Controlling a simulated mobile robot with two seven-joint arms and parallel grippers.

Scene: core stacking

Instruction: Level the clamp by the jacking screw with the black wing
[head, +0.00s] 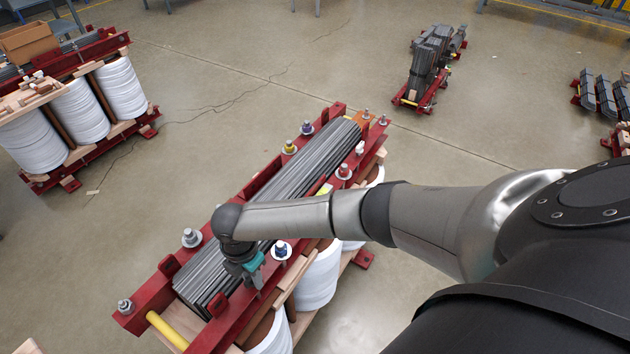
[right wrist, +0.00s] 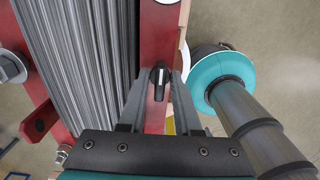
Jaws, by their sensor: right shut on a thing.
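The red clamp beam (head: 320,205) runs along the near side of a stack of grey steel sheets (head: 290,180) on a transformer core. It also shows in the right wrist view (right wrist: 160,30), beside the sheet stack (right wrist: 90,50). The black wing (right wrist: 159,80) of the jacking screw stands on this beam. My right gripper (right wrist: 161,76) is shut on the black wing, with a grey finger on each side of it. In the head view my right gripper (head: 257,287) reaches down over the near beam, and the wing cannot be made out there. My left gripper is not in view.
Coloured bolts stand along both beams, among them a blue one (head: 281,250) close to my right gripper and a purple one (head: 307,127). White coils (head: 318,278) sit below. Another core with coils (head: 80,110) stands at left.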

